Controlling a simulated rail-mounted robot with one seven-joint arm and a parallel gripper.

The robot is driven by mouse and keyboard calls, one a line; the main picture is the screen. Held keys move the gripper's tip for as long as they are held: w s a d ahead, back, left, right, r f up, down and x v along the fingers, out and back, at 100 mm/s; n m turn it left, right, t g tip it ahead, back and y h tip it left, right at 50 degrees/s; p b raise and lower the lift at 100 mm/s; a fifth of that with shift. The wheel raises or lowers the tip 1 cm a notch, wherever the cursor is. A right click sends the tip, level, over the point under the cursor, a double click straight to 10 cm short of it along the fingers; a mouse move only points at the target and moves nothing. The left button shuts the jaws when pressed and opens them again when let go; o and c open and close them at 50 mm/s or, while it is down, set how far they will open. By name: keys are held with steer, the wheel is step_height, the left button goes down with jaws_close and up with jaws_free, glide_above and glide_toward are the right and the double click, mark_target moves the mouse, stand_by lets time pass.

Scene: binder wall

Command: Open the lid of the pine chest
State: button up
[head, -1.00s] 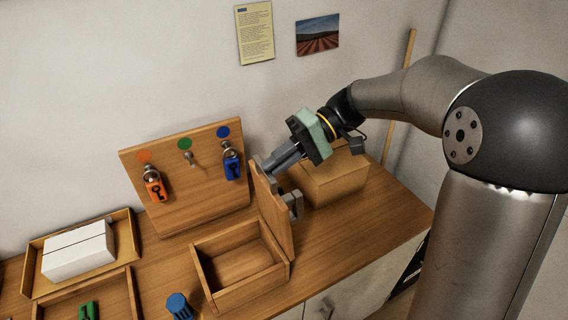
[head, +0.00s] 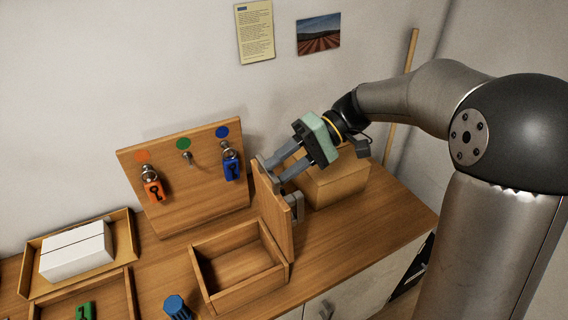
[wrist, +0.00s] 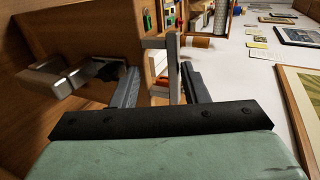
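The pine chest (head: 206,288) stands on the counter with its inside showing and empty. Its lid (head: 273,217) is raised and stands roughly upright along the chest's right side. Grey fittings (head: 296,206) show on the lid's right face. My gripper (head: 275,172) is at the lid's upper edge, with its two fingers apart. In the wrist view my gripper (wrist: 162,88) also shows spread fingers, with a grey bar (wrist: 173,65) ahead between them. I cannot tell whether either finger touches the lid.
A brown box (head: 340,182) stands right behind my gripper. A pegboard (head: 190,200) behind the chest holds an orange tag (head: 154,190) and a blue tag (head: 232,170).

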steer(key=shift+d, duration=0.1)
stand_by(0.3)
steer(key=v, duration=1.7)
steer(key=shift+r, duration=0.15)
steer(key=s+a+f+m+t+h, duration=0.25)
steer(key=s+f+m+h, duration=0.2)
steer(key=s+f, duration=0.35)
steer(key=s+d+f+m+t+h, duration=0.1)
steer(key=s+d+f+t+h, duration=0.1)
steer(key=s, duration=0.6)
steer(key=s+d+f+m+t+h, duration=0.1)
steer(key=s+d+f+t+h, duration=0.2)
steer(key=s+d+f, duration=0.3)
step_height(320, 180, down, 3)
steer(key=shift+s+h, duration=0.65)
steer(key=shift+s, duration=0.2)
